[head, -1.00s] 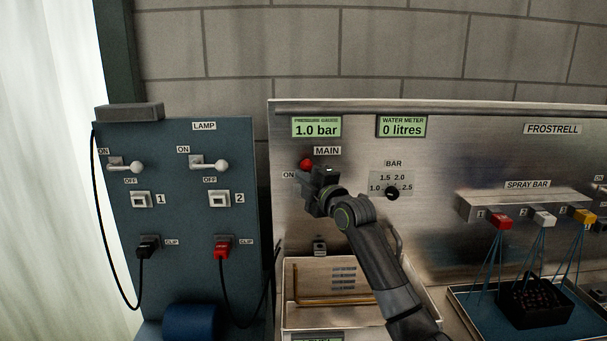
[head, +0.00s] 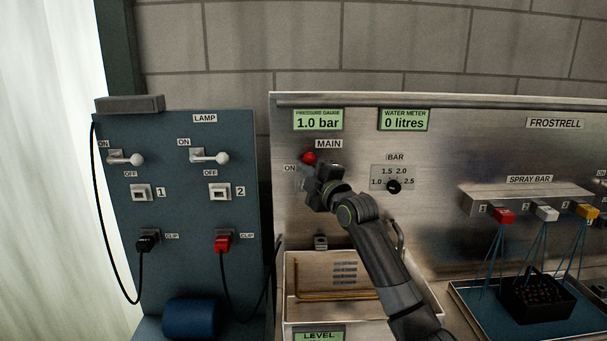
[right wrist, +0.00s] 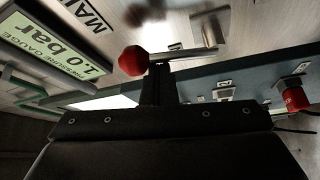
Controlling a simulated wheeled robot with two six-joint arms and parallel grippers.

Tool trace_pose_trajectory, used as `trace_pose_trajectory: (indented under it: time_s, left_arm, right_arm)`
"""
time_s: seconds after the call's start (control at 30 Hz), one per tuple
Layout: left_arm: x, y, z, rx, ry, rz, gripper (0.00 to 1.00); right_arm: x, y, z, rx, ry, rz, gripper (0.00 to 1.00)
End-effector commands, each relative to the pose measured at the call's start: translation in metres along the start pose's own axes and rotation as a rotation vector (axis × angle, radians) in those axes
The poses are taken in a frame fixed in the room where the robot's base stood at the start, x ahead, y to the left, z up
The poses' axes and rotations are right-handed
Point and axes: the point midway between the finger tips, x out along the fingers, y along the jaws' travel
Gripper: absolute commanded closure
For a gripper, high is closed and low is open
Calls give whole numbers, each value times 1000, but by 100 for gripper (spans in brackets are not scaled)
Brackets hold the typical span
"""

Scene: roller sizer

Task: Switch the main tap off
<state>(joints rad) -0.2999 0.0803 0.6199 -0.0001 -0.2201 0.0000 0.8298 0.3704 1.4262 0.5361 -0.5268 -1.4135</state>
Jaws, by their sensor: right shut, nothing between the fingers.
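The main tap has a red ball knob (head: 309,158) on a metal lever, just below the MAIN label (head: 328,144) and right of its ON label (head: 290,168). My right gripper (head: 322,186) is in front of the tap, just below and right of the knob, and hides much of the lever and any OFF label. In the right wrist view the red knob (right wrist: 133,61) shows close beside the shut, empty fingers (right wrist: 158,82). I cannot tell whether they touch the knob or lever. My left gripper is out of view.
The pressure gauge (head: 318,120) reads 1.0 bar and the water meter (head: 404,120) reads 0 litres. The BAR dial (head: 394,187) is right of my gripper. The blue lamp panel (head: 185,270) stands to the left. A metal basin (head: 290,285) lies below.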

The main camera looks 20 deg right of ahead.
Motion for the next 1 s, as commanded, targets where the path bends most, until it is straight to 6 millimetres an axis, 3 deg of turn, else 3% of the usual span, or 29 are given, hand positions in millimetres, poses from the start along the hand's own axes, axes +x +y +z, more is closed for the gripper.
trace_pose_trajectory:
  time_s: [0.4, 1.0]
  left_arm:
    - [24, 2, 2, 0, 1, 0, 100]
    - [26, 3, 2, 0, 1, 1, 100]
  right_arm:
    - [-8, -3, 13, 195, 0, 118, 100]
    - [-17, -8, 29, 472, 0, 281, 100]
